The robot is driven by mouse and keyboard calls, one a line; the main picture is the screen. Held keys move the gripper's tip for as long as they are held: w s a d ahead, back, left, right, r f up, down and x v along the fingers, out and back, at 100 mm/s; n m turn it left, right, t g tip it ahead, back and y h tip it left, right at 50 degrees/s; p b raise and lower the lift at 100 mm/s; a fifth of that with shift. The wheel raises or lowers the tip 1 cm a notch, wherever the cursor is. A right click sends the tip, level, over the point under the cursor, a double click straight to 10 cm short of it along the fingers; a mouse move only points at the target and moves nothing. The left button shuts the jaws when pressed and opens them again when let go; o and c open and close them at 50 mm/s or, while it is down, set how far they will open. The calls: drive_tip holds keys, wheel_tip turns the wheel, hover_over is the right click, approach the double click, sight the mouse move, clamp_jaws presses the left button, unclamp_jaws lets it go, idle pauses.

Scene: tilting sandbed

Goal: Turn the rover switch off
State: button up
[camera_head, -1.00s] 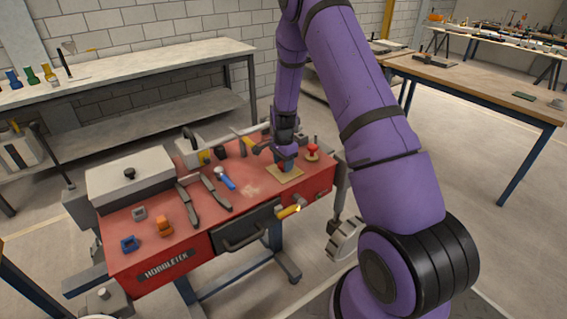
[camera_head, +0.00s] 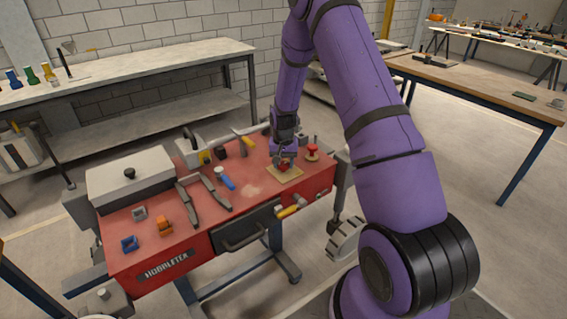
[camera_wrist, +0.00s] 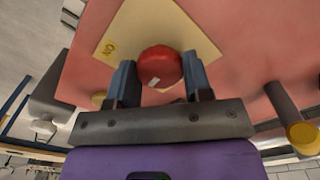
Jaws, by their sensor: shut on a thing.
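The rover switch is a round red knob (camera_wrist: 160,66) with a small white mark, on a tan plate (camera_wrist: 140,20). A small yellow label (camera_wrist: 109,49) is on the plate, too small to read surely. In the wrist view my gripper (camera_wrist: 160,78) has one finger on each side of the knob and is shut on it. In the head view my gripper (camera_head: 284,161) is low over the tan plate (camera_head: 286,175) on the red cart top, with the red knob (camera_head: 285,166) partly hidden by the fingers.
The red cart (camera_head: 255,190) also bears a red mushroom-shaped button (camera_head: 312,151) just right of the plate, a blue-handled tool (camera_head: 226,180), dark long tools (camera_head: 188,200), an orange clip (camera_head: 163,226) and a grey-white box (camera_head: 130,180). A yellow-handled tool (camera_head: 290,209) sticks out at the front edge.

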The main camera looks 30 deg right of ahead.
sight(284, 163)
drive_tip(key=n, duration=0.3)
drive_tip(key=shift+n, duration=2.2)
drive_tip(key=o, duration=0.9)
drive_tip(key=shift+r, duration=0.1)
wheel_tip(284, 163, up, 11)
drive_tip(key=shift+f, duration=0.15)
